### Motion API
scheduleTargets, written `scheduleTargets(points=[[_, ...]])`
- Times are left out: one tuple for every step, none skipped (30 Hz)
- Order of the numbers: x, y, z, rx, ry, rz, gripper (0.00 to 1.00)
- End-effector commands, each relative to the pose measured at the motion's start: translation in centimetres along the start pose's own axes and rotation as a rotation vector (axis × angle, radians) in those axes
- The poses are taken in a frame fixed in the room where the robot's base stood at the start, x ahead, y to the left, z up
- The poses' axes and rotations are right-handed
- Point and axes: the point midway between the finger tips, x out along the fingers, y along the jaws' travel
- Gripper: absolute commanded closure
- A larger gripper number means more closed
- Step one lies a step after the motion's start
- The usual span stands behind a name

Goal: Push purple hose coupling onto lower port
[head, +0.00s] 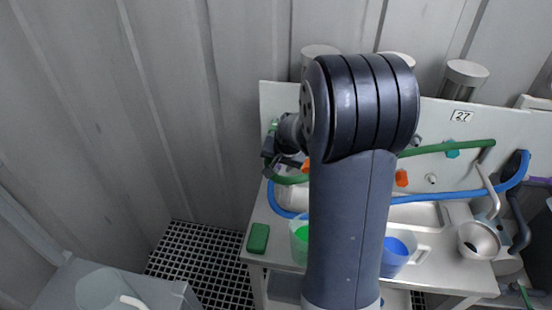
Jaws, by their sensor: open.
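A short purple piece (538,180) shows at the far right edge, beside the blue hose; whether it is the purple hose coupling I cannot tell. A small pale port (431,178) sticks out low on the white panel, right of my arm. I cannot tell whether it is the lower port. My gripper (271,158) is at the panel's left end, by the green hose, far left of the purple piece. Its jaws are open, small and partly dark in this view. My arm hides the middle of the panel.
A green hose (460,146) and a blue hose (440,196) run across the panel (510,125). Orange (401,178) and teal (452,153) fittings sit on it. Below are a blue-filled jug (398,250), a green-filled beaker (299,235), a green block (258,238) and a metal bowl (480,240).

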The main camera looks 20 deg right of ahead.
Motion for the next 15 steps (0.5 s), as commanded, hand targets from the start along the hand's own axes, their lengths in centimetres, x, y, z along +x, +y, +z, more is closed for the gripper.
scheduleTargets(points=[[1.0,0.0,0.1,0.000,-0.004,0.001,0.50],[1.5,0.0,0.1,0.000,-0.004,0.001,0.50],[2.2,0.0,0.1,0.001,-0.005,0.001,0.50],[2.7,0.0,0.1,0.000,-0.003,0.001,0.50],[3.2,0.0,0.1,0.000,-0.004,0.001,0.50],[3.9,0.0,0.1,-0.001,-0.003,0.001,0.50],[4.3,0.0,0.1,-0.001,-0.003,0.001,0.50],[4.7,0.0,0.1,-0.001,-0.003,0.001,0.50],[5.3,0.0,0.1,0.000,-0.004,0.001,0.50],[5.6,0.0,0.1,0.000,-0.002,0.001,0.50],[6.0,0.0,0.0,0.000,-0.002,0.000,0.50],[6.4,0.0,0.0,0.000,-0.002,0.000,0.50],[6.6,0.0,0.0,0.000,-0.002,0.000,0.50],[6.8,0.0,0.0,0.000,-0.001,0.000,0.50],[7.1,0.0,0.0,-0.001,-0.001,0.000,0.50]])
